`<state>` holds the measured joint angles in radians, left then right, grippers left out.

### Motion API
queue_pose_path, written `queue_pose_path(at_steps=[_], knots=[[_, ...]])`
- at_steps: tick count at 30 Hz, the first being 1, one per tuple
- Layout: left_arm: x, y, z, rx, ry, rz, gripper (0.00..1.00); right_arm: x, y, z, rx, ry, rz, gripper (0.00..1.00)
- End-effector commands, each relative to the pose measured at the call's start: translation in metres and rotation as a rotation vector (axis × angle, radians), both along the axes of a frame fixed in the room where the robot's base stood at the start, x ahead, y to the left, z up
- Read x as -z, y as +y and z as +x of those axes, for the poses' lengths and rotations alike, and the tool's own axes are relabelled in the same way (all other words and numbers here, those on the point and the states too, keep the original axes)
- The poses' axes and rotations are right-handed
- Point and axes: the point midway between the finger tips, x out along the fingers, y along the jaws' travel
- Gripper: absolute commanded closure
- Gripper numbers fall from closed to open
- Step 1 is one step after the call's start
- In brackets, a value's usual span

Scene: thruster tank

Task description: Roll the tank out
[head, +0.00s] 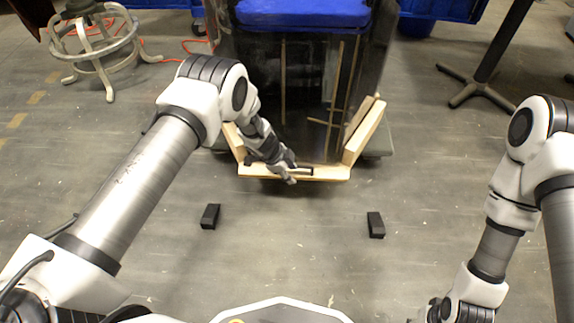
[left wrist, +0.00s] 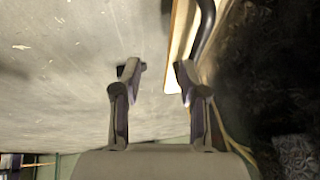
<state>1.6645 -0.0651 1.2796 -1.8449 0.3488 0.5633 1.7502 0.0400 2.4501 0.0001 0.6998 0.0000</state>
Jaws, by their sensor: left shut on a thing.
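The dark, glossy tank (head: 305,95) stands ahead of me on a low base, with a blue top (head: 303,13). A pale wooden frame (head: 330,174) with upright side pieces runs around its near foot. A short black handle (head: 303,171) lies along the front board. My left gripper (head: 290,173) reaches down to this handle and is shut on it. In the left wrist view, the fingers of my left gripper (left wrist: 157,80) show with a gap between them, near the board edge (left wrist: 180,45) and a black bar (left wrist: 206,30).
Two black blocks (head: 210,216) (head: 376,225) lie on the bare floor between me and the tank. A round metal stool base (head: 97,50) stands at back left, with orange cable near it. A dark pedestal (head: 490,62) stands at back right. The floor before the tank is otherwise clear.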

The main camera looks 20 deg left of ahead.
Motion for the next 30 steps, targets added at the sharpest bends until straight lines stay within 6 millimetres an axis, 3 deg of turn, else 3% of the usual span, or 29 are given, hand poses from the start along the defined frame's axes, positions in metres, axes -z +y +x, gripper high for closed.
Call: queue_pose_path(at_steps=[12,15,30], knots=[[-0.088,0.032,-0.02,-0.004,-0.011,-0.001,0.63,0.0,0.0,0.0,0.0,0.0,0.0,0.6],[-0.102,0.037,-0.024,-0.003,-0.011,0.0,0.63,0.0,0.0,0.0,0.0,0.0,0.0,0.6],[-0.11,0.039,-0.025,0.063,-0.037,0.017,0.63,0.0,0.0,0.0,0.0,0.0,0.0,0.6]])
